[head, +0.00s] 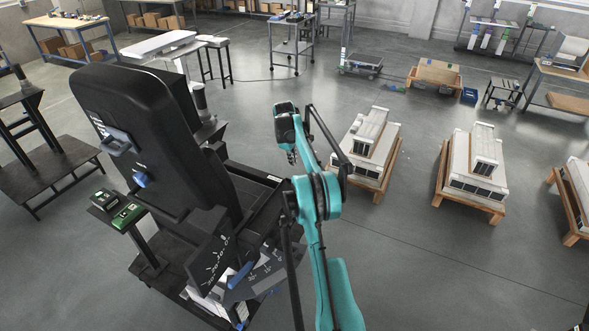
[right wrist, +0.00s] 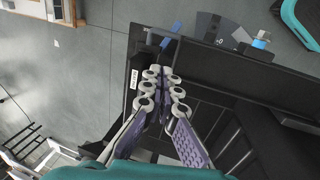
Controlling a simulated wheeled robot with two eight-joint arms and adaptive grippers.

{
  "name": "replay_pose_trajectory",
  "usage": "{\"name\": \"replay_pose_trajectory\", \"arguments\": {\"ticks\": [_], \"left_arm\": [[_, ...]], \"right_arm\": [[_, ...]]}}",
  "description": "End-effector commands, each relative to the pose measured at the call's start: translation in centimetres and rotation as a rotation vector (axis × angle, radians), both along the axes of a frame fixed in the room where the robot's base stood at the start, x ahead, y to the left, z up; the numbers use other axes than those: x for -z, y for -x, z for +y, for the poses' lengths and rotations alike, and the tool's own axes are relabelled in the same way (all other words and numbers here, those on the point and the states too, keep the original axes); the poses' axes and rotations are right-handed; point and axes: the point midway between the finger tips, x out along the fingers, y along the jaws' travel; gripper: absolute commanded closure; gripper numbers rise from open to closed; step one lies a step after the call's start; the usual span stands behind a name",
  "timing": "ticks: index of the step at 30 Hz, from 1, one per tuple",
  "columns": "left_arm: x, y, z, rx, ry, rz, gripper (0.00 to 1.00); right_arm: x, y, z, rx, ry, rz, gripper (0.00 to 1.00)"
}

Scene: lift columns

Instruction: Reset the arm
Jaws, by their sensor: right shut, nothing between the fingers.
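My right arm, teal, rises from the bottom of the head view and bends over at the top. Its gripper (head: 291,156) points down, just right of a black seat-like machine (head: 140,130). In the right wrist view the fingers (right wrist: 163,85) of my right gripper are shut with nothing between them. They are over the dark frame (right wrist: 225,78) of the machine; whether they touch it I cannot tell. My left gripper is not in view.
A small stand with a green-and-black device (head: 128,215) is left of the machine. White stacked units on wooden pallets (head: 366,177) stand to the right. Tables and a grey cart (head: 292,47) are at the back. Grey floor between them is open.

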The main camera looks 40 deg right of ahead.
Motion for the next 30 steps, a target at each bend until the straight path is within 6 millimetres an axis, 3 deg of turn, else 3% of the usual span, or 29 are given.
{"name": "replay_pose_trajectory", "arguments": {"ticks": [3,9,20,23,25,30], "left_arm": [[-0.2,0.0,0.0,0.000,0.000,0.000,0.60],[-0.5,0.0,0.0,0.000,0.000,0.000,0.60],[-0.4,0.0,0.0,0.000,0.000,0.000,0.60],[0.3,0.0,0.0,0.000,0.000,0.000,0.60],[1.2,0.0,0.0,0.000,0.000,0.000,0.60],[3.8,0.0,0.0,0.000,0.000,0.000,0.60]], "right_arm": [[-2.6,-0.1,0.1,-0.002,0.000,0.000,1.00],[-5.3,-0.1,0.1,-0.002,0.000,0.000,1.00],[-6.1,-0.1,0.4,-0.002,0.000,-0.003,1.00],[-6.8,-0.2,1.8,0.004,0.000,-0.021,1.00],[-7.8,-0.2,3.9,0.013,-0.002,-0.044,1.00],[-10.6,1.1,10.9,0.051,-0.013,-0.129,1.00]]}}
